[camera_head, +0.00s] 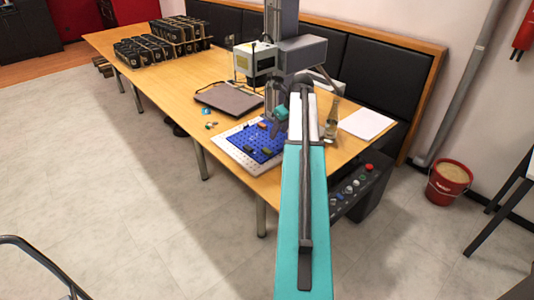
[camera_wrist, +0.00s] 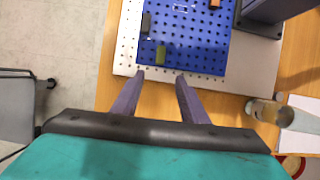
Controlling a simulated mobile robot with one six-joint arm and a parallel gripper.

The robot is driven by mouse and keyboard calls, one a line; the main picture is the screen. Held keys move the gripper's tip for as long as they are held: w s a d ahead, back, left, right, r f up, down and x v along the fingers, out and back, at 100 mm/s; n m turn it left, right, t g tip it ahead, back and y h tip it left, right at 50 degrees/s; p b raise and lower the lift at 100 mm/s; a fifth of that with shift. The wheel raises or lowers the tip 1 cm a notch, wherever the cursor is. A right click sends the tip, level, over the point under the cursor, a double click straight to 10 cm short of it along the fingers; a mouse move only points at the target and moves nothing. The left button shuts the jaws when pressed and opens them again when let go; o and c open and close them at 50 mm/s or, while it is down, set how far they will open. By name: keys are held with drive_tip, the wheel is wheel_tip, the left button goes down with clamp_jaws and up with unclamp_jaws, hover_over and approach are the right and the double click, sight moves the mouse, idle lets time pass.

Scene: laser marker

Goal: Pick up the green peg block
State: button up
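The green peg block (camera_wrist: 161,53) is a small olive-green block on the blue perforated board (camera_wrist: 195,50) in the wrist view. It lies close to the board's near left corner. My gripper (camera_wrist: 161,74) is open and empty. Its two purple-grey fingertips are spread either side of the block's line, just short of it in the picture. How high they are above the board I cannot tell. In the head view the blue board (camera_head: 238,137) lies below the laser machine, with several small blocks on it. Which of them is green is hard to tell there.
A dark block (camera_wrist: 146,22) and an orange block (camera_wrist: 214,4) are also on the board. A white perforated plate (camera_wrist: 124,60) borders it. The laser marker (camera_head: 300,52) stands close behind. A glass bottle (camera_wrist: 272,113) stands at right. A closed laptop (camera_head: 228,99) lies left on the table.

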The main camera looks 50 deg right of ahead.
drive_tip(key=shift+w+f, duration=0.1)
drive_tip(key=shift+f, duration=0.05)
drive_tip(key=p, duration=0.1)
hover_over(269, 152)
drive_tip(key=s, duration=0.3)
drive_tip(key=shift+w+f, duration=0.2)
drive_tip(key=shift+f, duration=3.65)
drive_tip(key=shift+p+x, duration=0.95)
drive_tip(key=shift+x, duration=1.65)
clamp_jaws()
